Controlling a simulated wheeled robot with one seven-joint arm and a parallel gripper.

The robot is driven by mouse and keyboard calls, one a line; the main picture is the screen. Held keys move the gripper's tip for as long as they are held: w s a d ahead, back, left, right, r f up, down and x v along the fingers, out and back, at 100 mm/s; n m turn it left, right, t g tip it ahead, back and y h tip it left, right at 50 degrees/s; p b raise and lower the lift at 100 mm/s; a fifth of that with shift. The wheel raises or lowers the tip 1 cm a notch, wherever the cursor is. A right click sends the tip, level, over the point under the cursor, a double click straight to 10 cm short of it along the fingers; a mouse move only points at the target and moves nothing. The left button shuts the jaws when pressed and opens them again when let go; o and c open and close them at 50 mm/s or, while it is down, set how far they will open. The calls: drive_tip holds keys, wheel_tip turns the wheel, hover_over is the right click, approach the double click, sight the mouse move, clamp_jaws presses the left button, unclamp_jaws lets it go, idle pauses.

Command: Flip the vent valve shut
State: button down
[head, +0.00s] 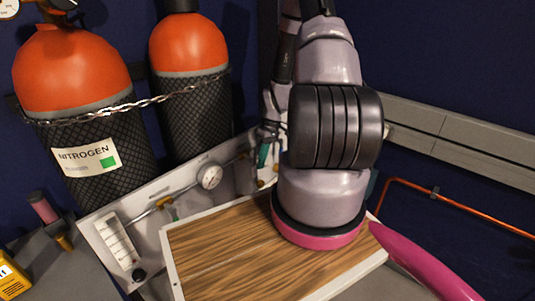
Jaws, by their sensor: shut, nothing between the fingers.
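A pale panel (190,190) carries piping with a round gauge (209,176). Another green lever (263,155) shows at the panel's right end, pointing roughly down. I cannot tell from labels which is the vent valve. My gripper (268,129) is small and partly hidden behind my arm, just above the right-hand lever. It is shut and holds nothing. I cannot tell whether it touches that lever.
Two orange-topped cylinders (75,68) (187,45) in black mesh stand behind, with a chain (150,101) across them. A flow meter (117,240) is at the panel's left. A wood-grain board (225,252) with a pale rim lies in front. An orange pipe (440,197) runs at right.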

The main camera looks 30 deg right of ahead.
drive_tip(key=shift+s+a, duration=0.2)
drive_tip(key=shift+a, duration=0.25)
drive_tip(key=shift+s+a+f+y, duration=0.15)
drive_tip(key=shift+s+a+y, duration=0.1)
drive_tip(key=shift+a+y, duration=0.3)
drive_tip(key=shift+a, duration=0.1)
